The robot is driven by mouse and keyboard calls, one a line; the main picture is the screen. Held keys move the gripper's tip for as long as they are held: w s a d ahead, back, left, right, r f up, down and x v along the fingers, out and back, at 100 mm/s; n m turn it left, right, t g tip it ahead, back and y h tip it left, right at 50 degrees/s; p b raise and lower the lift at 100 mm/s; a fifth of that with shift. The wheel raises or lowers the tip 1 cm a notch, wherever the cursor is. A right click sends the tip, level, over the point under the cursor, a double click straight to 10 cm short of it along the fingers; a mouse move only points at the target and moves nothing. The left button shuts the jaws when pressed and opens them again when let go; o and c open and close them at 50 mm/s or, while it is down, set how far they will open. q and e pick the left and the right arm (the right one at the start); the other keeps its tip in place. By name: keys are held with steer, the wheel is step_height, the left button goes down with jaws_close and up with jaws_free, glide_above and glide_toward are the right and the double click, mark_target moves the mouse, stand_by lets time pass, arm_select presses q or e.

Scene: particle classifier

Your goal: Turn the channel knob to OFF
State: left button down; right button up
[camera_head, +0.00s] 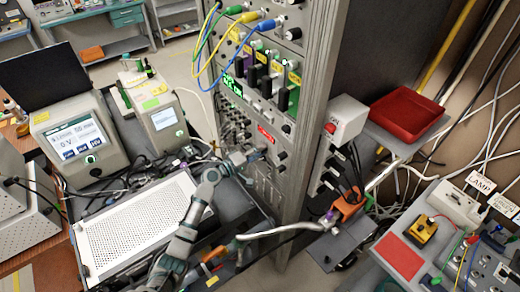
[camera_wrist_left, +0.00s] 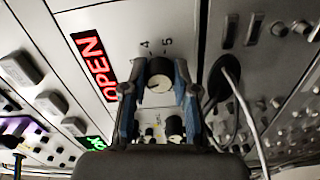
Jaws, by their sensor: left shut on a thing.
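My left gripper (camera_head: 241,160) reaches the front of the grey instrument rack (camera_head: 318,75) in the head view, and it hides the knob there. In the left wrist view its two blue-grey fingers (camera_wrist_left: 160,88) stand on either side of a round, pale-faced knob (camera_wrist_left: 160,76) and are shut on it. The numbers 4 and 5 are printed just above this knob. No OFF mark can be read, and the lower part of the dial is hidden by the gripper.
A lit red OPEN sign (camera_wrist_left: 95,63) is left of the knob. Two smaller dark knobs (camera_wrist_left: 174,127) sit below it, and a looped cable (camera_wrist_left: 233,85) is close on the right. A cart with a perforated white box (camera_head: 140,225) stands below my left arm.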

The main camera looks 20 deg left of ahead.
arm_select(q)
steer(key=shift+s+f+n+p, duration=0.15)
steer(key=shift+n+p, duration=2.85)
steer(key=shift+n, duration=1.75)
steer(key=shift+w+f+n+p, duration=0.15)
steer(key=shift+n+p, duration=2.8)
steer(key=shift+n, duration=1.8)
steer(key=shift+s, duration=0.15)
steer(key=c, duration=0.9)
jaws_free()
steer(key=shift+a+r, duration=0.1)
steer(key=shift+a, duration=0.05)
steer(key=v, duration=1.1)
steer(key=shift+s+a, duration=0.2)
steer(key=shift+a, duration=0.2)
